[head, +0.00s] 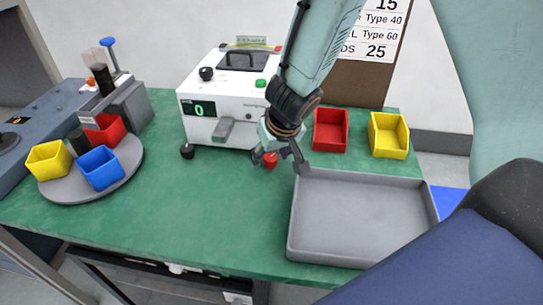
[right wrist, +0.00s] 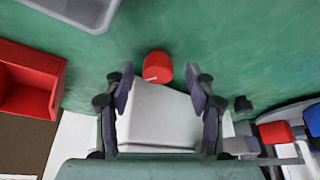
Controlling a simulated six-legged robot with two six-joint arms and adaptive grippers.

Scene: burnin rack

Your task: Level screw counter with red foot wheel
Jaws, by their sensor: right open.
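The screw counter (head: 222,97) is a white box with a green "0" display, standing on the green table. Its red foot wheel (head: 270,160) is at its front right bottom corner; a black foot (head: 187,151) is at its front left. My right gripper (head: 279,157) is at the red wheel in the head view. In the right wrist view the gripper (right wrist: 164,84) is open, and the red wheel (right wrist: 158,66) lies between and slightly beyond its fingertips, apart from both. My left gripper is not in view.
A grey tray (head: 297,225) lies right of the gripper. A red bin (head: 330,130) and a yellow bin (head: 388,135) stand behind it. A round grey turntable (head: 62,190) with several bins is at the left. The table's front middle (head: 210,220) is clear.

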